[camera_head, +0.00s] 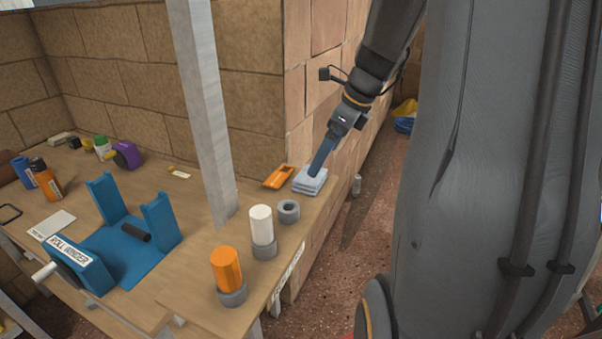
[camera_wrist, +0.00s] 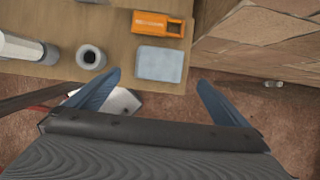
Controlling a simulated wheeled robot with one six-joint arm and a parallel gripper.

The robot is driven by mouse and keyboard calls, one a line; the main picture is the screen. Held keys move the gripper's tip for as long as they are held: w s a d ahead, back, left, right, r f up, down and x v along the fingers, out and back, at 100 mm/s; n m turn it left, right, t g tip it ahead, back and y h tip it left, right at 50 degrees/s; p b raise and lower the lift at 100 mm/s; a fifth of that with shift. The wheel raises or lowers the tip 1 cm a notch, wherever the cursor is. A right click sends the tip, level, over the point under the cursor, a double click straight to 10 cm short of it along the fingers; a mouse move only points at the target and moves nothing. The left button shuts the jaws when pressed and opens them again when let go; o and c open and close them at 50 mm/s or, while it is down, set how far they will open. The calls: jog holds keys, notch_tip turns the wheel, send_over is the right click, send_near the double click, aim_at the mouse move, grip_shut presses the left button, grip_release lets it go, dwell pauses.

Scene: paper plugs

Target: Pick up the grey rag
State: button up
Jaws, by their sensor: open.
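The grey rag (camera_head: 308,181) is a folded, pale blue-grey stack near the right corner of the wooden bench. In the wrist view the rag (camera_wrist: 159,63) lies flat near the bench's edge, between and beyond the fingertips. My gripper (camera_head: 313,172) shows over the rag in the head view, its blue finger pointing down and hiding part of it. In the wrist view my gripper (camera_wrist: 158,78) has its two blue fingers wide apart with nothing between them. I cannot tell whether a fingertip touches the rag.
An orange tool (camera_wrist: 158,24) lies just beyond the rag. A grey ring (camera_head: 288,211) stands close by, with a white cylinder (camera_head: 261,224) and an orange cylinder (camera_head: 226,267) in grey holders nearer. A block wall (camera_wrist: 262,38) rises beside the bench. A blue roll winder (camera_head: 120,250) stands left.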

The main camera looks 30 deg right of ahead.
jog(key=x, duration=0.2)
jog(key=p+x, duration=0.1)
jog(key=x, duration=0.4)
jog(key=shift+w+a+f, duration=0.2)
jog(key=shift+a, duration=0.25)
jog(key=c, duration=1.1)
jog(key=shift+r+b, duration=0.3)
jog(key=shift+r, duration=4.75)
jog(key=o, duration=0.3)
jog(key=shift+c, duration=1.1)
jog(key=shift+d, duration=0.15)
